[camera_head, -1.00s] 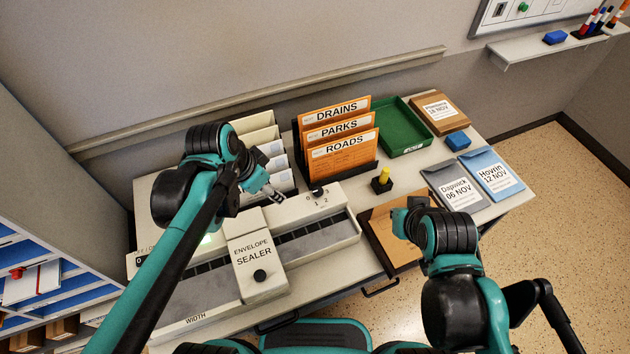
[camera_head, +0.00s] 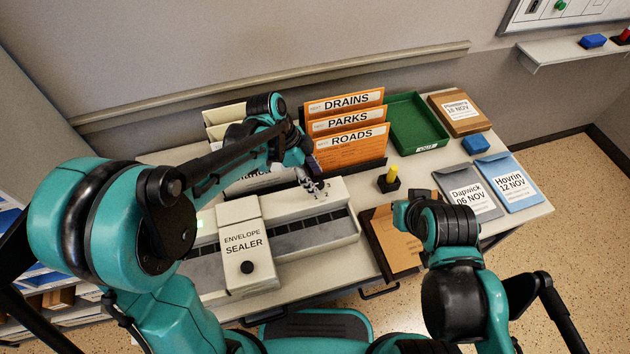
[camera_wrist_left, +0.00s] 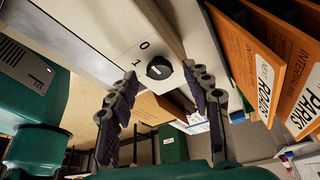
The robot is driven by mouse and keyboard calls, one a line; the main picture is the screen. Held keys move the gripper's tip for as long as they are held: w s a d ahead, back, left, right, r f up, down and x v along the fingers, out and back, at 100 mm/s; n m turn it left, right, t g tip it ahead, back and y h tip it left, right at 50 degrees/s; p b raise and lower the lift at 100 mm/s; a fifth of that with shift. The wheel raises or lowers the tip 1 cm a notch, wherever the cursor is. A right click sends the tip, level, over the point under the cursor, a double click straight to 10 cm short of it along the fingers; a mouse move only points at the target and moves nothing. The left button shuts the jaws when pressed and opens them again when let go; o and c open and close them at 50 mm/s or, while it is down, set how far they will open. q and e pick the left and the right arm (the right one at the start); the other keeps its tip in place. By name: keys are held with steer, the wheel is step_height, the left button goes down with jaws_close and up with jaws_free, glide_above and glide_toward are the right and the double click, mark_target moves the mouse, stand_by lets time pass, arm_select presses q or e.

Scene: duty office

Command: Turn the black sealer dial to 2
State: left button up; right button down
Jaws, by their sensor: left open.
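The grey envelope sealer (camera_head: 229,211) stands on the table, with its long bed running to the right. Its black dial (camera_wrist_left: 159,68) shows in the left wrist view, with 0 and 1 printed beside it. A pale pointer line crosses the dial; I cannot tell exactly which number it faces. In the head view my left gripper (camera_head: 312,187) covers most of the dial. The left gripper (camera_wrist_left: 167,84) is open, its two fingers apart on either side of the dial in the wrist picture, and empty. My right arm is at the right front, its fingers hidden.
Orange folders (camera_head: 346,150) stand in a rack just behind the dial. A yellow-topped black stamp (camera_head: 389,180) is to the right. A green tray (camera_head: 418,136), a blue block (camera_head: 475,145) and envelopes (camera_head: 468,194) lie farther right. A brown folder (camera_head: 393,246) lies in front.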

arm_select(q)
steer(key=shift+d+f, duration=0.25)
steer(key=shift+f, duration=0.25)
jaws_close()
